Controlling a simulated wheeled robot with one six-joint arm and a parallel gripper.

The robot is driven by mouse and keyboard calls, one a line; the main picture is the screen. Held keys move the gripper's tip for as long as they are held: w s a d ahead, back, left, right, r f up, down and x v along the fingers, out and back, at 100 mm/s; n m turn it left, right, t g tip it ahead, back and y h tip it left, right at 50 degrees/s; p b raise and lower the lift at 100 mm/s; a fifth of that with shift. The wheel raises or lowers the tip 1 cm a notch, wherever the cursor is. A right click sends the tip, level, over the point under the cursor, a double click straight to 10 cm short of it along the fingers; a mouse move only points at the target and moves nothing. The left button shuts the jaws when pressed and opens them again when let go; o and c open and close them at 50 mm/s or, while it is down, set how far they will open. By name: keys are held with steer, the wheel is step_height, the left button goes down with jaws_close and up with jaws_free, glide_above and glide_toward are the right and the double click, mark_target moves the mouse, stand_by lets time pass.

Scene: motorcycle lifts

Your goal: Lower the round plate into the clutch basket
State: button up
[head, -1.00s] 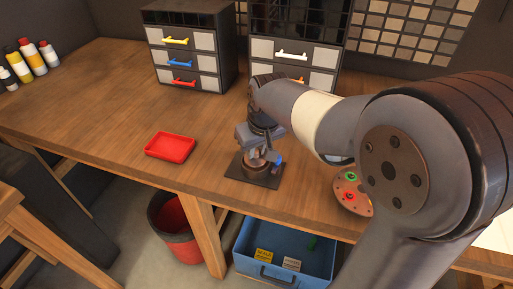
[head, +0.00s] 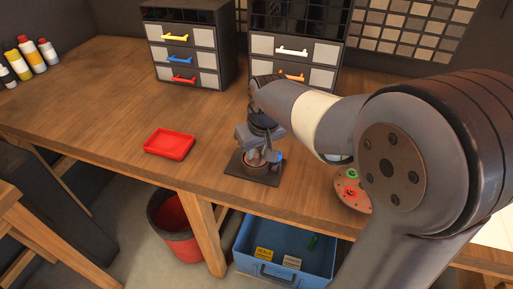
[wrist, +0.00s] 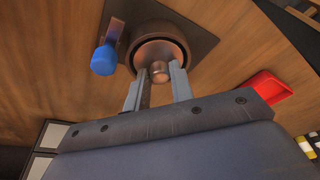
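The clutch basket (head: 254,168) is a round copper-brown cup on a dark square base plate (head: 264,178) near the bench's front edge. In the wrist view its rim (wrist: 184,44) shows around a dark inside. My gripper (wrist: 158,78) points down over it. A small copper knob (wrist: 159,72) sits between the fingertips, close to both; I take it for the round plate's knob. The fingers look shut on it. The plate's disc is hard to tell from the basket's inside, so its depth is unclear. In the head view my gripper (head: 263,153) largely covers the plate.
A blue-ended handle (wrist: 104,60) stands close beside the basket. A red tray (head: 169,143) lies left with clear bench between. Drawer units (head: 187,50) stand behind.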

steer(key=o, duration=0.4)
steer(key=shift+o, duration=0.2)
steer(key=shift+r, duration=0.1)
steer(key=v, duration=1)
steer(key=shift+r, duration=0.35)
steer(key=x, duration=1)
steer(key=shift+s+f, duration=0.1)
steer(key=shift+f, duration=0.25)
steer(key=shift+r, duration=0.2)
steer(key=shift+f, duration=0.15)
